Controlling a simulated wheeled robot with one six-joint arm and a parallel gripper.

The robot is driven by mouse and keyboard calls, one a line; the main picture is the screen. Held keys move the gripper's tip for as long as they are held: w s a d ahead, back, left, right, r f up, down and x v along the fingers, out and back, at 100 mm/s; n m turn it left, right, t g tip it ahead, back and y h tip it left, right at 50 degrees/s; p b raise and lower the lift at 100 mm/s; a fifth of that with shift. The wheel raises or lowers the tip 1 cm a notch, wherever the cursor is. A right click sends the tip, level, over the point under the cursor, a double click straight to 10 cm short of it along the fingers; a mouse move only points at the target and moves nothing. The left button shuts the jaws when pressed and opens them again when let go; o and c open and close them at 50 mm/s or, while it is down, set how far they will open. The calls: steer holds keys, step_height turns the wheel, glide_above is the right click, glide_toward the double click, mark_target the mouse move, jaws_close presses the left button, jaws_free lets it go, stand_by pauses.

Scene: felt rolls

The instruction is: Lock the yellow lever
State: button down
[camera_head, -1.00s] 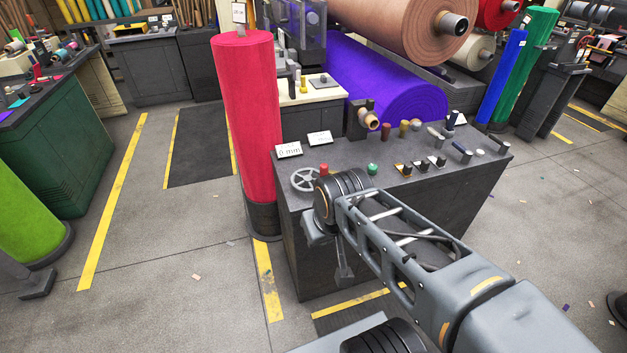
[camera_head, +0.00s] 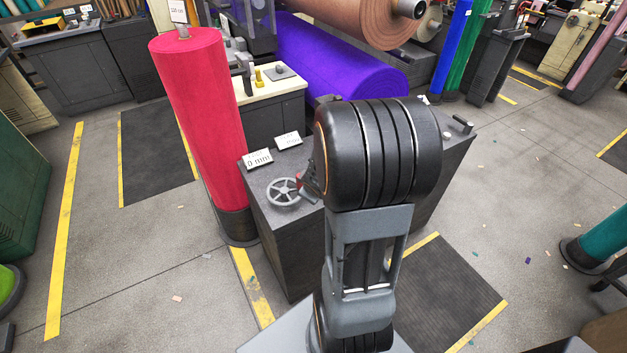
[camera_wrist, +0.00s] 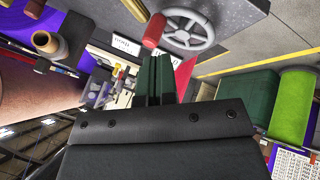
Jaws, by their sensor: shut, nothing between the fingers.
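A small yellow lever-like piece (camera_head: 258,77) stands on the cream-topped bench behind the dark console in the head view. Its lock position is too small to tell. My gripper (camera_wrist: 154,62) shows in the wrist view with its two dark green fingers together and nothing between them. In the head view it is mostly hidden behind my arm, low over the console's left part, well apart from the yellow piece. A red knob (camera_wrist: 153,29) lies just beyond the fingertips in the wrist view; contact cannot be told.
A grey handwheel (camera_head: 284,192) and a white "0 mm" display (camera_head: 257,159) sit on the console (camera_head: 282,238). A tall red roll (camera_head: 200,115) stands left of it. A purple roll (camera_head: 340,67) lies behind. Floor left of the red roll is clear.

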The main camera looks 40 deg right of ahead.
steer(key=shift+n+t+y, duration=0.3)
steer(key=shift+n+y, duration=0.3)
steer(key=shift+n, duration=0.2)
steer(key=x, duration=0.4)
steer(key=s+b+x, duration=0.1)
steer(key=x, duration=0.3)
steer(key=s+d+f+b+x, duration=0.1)
steer(key=x, duration=0.3)
steer(key=shift+w+f, duration=0.2)
steer(key=shift+f, duration=0.15)
steer(key=shift+w+d+r+p, duration=0.25)
steer(key=shift+w+d+p, duration=0.45)
steer(key=shift+d, duration=0.2)
steer(key=shift+w+d+f+p, duration=0.1)
steer(key=shift+w+d+p, duration=0.15)
steer(key=shift+d, duration=0.15)
steer(key=shift+w+d+f+p, duration=0.1)
steer(key=shift+w+d, duration=0.2)
steer(key=shift+d, duration=0.1)
